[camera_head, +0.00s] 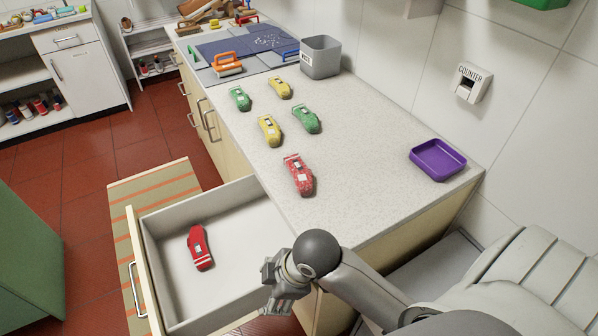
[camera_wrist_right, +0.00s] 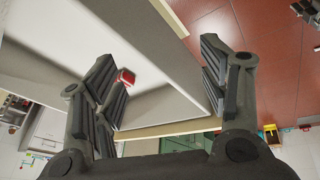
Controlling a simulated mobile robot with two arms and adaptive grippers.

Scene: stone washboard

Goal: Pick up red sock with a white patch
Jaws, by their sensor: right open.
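A red sock with a small white patch and white stripes (camera_head: 200,247) lies on the floor of the open drawer (camera_head: 240,220). A second, speckled red sock with a white patch (camera_head: 299,175) lies on the counter (camera_head: 350,205). My right gripper (camera_head: 272,284) is at the drawer's right side, right of and lower in the picture than the drawer sock, and apart from it. In the right wrist view its fingers (camera_wrist_right: 158,72) are spread and empty. A small red piece (camera_wrist_right: 127,76) shows past one finger, against the drawer, partly hidden. My left gripper is not in view.
Green and yellow socks (camera_head: 305,118) lie farther back on the counter. A purple tray (camera_head: 438,159) is at the right and a grey bin (camera_head: 320,57) at the back. The drawer's walls surround the red sock; its floor around it is clear.

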